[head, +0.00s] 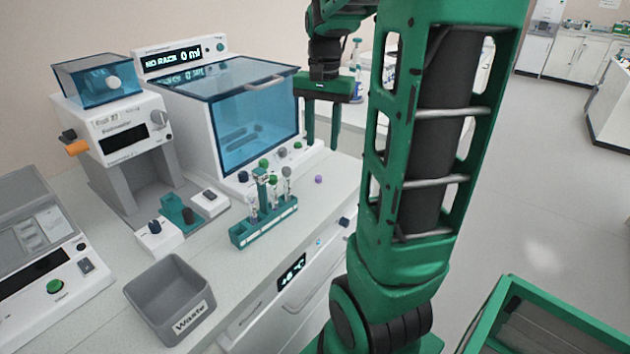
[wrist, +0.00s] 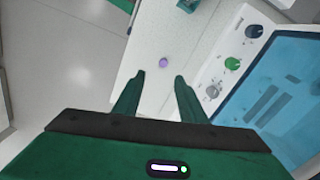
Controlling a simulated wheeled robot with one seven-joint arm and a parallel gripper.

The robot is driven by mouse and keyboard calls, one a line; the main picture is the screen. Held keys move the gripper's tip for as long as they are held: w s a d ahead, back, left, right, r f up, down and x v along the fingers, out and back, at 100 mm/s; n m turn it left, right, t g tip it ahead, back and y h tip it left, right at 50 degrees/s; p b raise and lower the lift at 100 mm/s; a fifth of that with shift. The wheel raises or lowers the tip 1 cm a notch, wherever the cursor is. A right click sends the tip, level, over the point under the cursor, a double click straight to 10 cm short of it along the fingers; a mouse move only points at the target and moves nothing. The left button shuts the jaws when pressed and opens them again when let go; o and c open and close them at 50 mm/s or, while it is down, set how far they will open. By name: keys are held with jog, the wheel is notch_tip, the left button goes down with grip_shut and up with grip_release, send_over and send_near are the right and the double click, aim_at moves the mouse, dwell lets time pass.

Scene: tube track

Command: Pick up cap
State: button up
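A small purple cap (head: 318,179) lies on the white bench top, near its right edge and in front of the blue-windowed machine. It also shows in the wrist view (wrist: 163,62), beyond my fingertips and roughly between them. My gripper (head: 322,125) is above the bench, behind and higher than the cap in the head view. In the wrist view its two green fingers (wrist: 158,77) are spread apart with nothing between them. The gripper is not touching the cap.
A green rack (head: 262,228) with several tubes stands left of the cap. The blue-windowed machine (head: 240,120) with front knobs is close by. A grey waste bin (head: 168,300) stands at the front left. The bench around the cap is clear.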

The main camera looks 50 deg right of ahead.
send_over(318, 177)
jog(key=f, duration=0.5)
jog(key=shift+s+d+f, duration=0.25)
jog(key=f, duration=0.4)
jog(key=shift+w+a, duration=0.25)
jog(key=shift+w, duration=0.05)
jog(key=shift+f, duration=0.6)
jog(key=shift+c, duration=0.7)
jog(key=c, duration=0.7)
